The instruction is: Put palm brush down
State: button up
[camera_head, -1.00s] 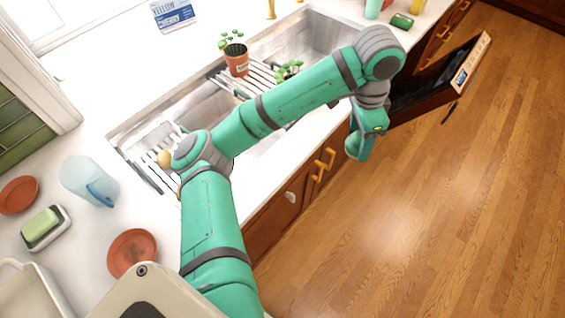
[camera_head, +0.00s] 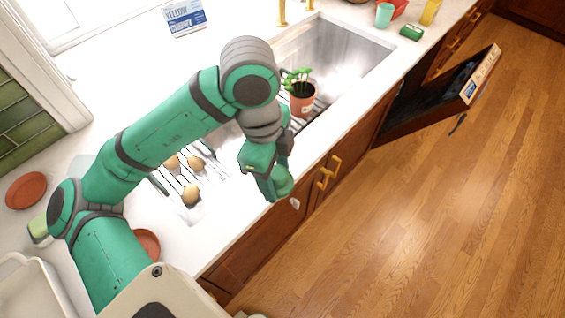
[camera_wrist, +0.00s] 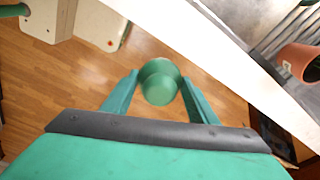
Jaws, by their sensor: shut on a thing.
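The palm brush (camera_wrist: 159,82) is a rounded green piece between the two green fingers of my gripper (camera_wrist: 159,97) in the wrist view. My gripper is shut on it. The wrist view shows wooden floor below it and the counter edge to its upper right. In the head view, my gripper (camera_head: 268,187) hangs at the counter's front edge, with the brush's green round end (camera_head: 283,181) at its tip. The brush's bristles cannot be made out.
The white counter (camera_head: 215,232) has a steel sink (camera_head: 345,55). A potted plant (camera_head: 302,97) and round brown items (camera_head: 191,194) sit on racks across it. A dishwasher door (camera_head: 430,110) hangs open at right. Cups (camera_head: 384,15) stand at the back. A terracotta saucer (camera_head: 26,190) lies at left.

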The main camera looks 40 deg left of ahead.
jog(key=w+a+f, duration=0.2)
jog(key=w, duration=0.1)
jog(key=w+a+f, duration=0.2)
jog(key=w+f, duration=0.1)
jog(key=w+a+f, duration=0.2)
jog(key=w+f, duration=0.1)
jog(key=shift+w, duration=0.1)
jog(key=shift+w+a+f, duration=0.1)
jog(key=shift+w+f, duration=0.05)
jog(key=shift+f, duration=0.85)
jog(key=shift+w+f, duration=0.1)
jog(key=shift+f, duration=0.85)
jog(key=shift+f, duration=0.15)
jog(key=o, duration=1)
jog(key=r, duration=0.4)
jog(key=a+r, duration=0.1)
jog(key=r, duration=0.7)
jog(key=shift+s+a+r, duration=0.1)
jog(key=shift+s+a, duration=0.1)
jog(key=shift+s, duration=0.05)
